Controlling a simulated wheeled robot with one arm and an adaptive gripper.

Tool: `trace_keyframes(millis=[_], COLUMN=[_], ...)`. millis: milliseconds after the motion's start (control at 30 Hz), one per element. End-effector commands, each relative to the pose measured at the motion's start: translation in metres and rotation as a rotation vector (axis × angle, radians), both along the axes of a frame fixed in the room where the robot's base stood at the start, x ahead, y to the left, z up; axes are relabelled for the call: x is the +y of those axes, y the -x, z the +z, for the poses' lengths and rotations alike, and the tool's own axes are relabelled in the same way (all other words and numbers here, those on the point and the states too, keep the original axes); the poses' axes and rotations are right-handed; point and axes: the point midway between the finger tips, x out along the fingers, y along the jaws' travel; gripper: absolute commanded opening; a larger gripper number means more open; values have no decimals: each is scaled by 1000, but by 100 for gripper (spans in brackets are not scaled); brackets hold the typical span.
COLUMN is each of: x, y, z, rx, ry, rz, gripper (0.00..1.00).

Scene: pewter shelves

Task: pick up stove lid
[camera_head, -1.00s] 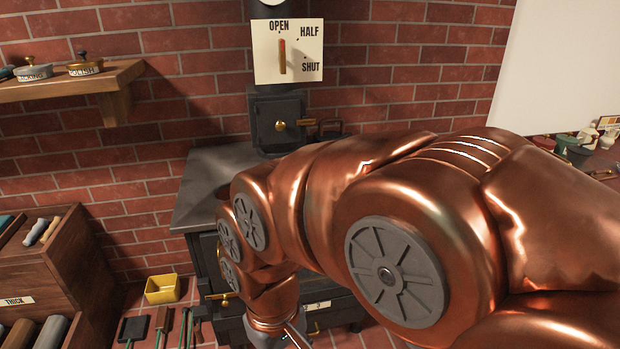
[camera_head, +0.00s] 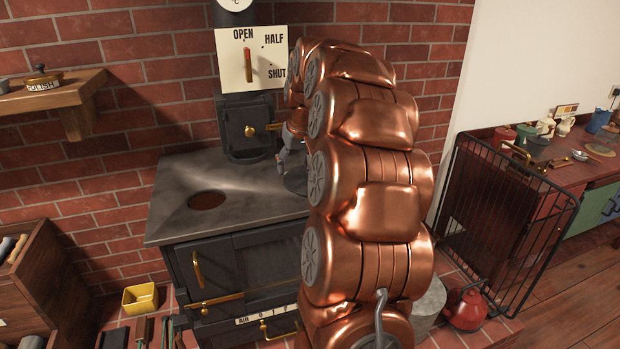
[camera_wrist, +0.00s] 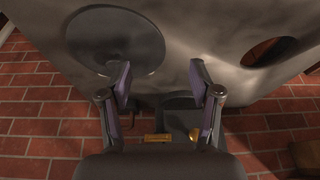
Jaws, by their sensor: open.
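The stove lid (camera_wrist: 115,42) is a dark grey round disc in the wrist view, on the stove top at upper left. In the head view a dark part, likely the lid (camera_head: 294,182), shows below my gripper (camera_head: 291,150), partly hidden by my arm. My gripper (camera_wrist: 160,82) is open with nothing between its fingers. In the wrist view its left fingertip overlaps the lid's lower right edge; I cannot tell whether they touch. The stove top (camera_head: 255,190) has a round open hole (camera_head: 207,200) at left, which also shows in the wrist view (camera_wrist: 268,52).
The flue box (camera_head: 245,125) with a brass knob stands behind the stove top, below the OPEN/HALF/SHUT plate (camera_head: 237,72). A black rail guard (camera_head: 505,205) and a red kettle (camera_head: 466,308) are at right. A yellow tray (camera_head: 140,298) is at lower left.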

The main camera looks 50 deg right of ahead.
Motion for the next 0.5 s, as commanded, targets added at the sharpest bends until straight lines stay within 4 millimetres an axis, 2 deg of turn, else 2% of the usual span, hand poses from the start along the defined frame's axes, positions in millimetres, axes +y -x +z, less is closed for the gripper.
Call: trace_keyframes(millis=[33,100,200,367,500], x=[-21,-42,-61,-73,-75], y=[1,1,3,2,-3], z=[2,4,6,2,-11], rx=[-10,-22,-32,-37,-35], ry=[8,20,33,39,38], rz=[-26,-52,-73,-84,-84], gripper=[63,63,63,63,63])
